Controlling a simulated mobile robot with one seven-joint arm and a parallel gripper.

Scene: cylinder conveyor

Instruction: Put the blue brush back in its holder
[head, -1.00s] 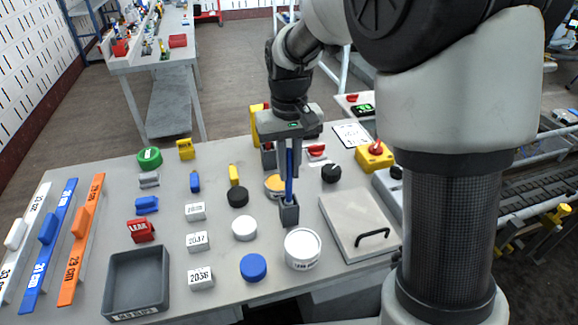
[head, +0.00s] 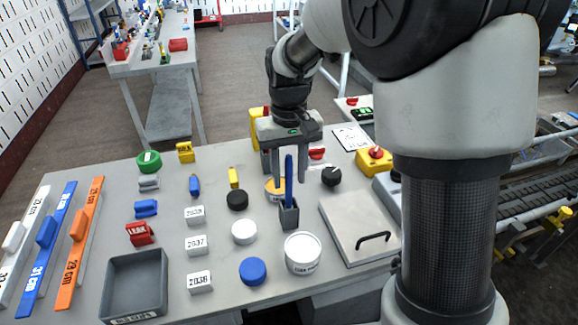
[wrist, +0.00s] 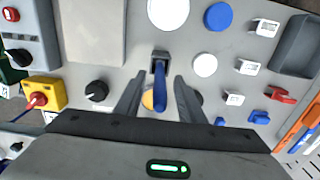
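The blue brush (head: 288,181) stands upright in its dark grey holder (head: 289,215) on the grey table. In the wrist view the blue brush (wrist: 160,88) also sits in the holder (wrist: 161,56). My gripper (head: 289,180) is above and behind the holder, with its two fingers apart. In the wrist view my gripper (wrist: 157,92) is open, with the brush handle showing between the fingertips and a visible space on each side. No contact between fingers and brush is visible.
A white tub (head: 303,257) and white disc (head: 244,232) stand in front and left of the holder. A grey plate with a black handle (head: 350,225) lies to the right. A black knob (head: 331,176) and an orange-topped round item (head: 272,190) are close by.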

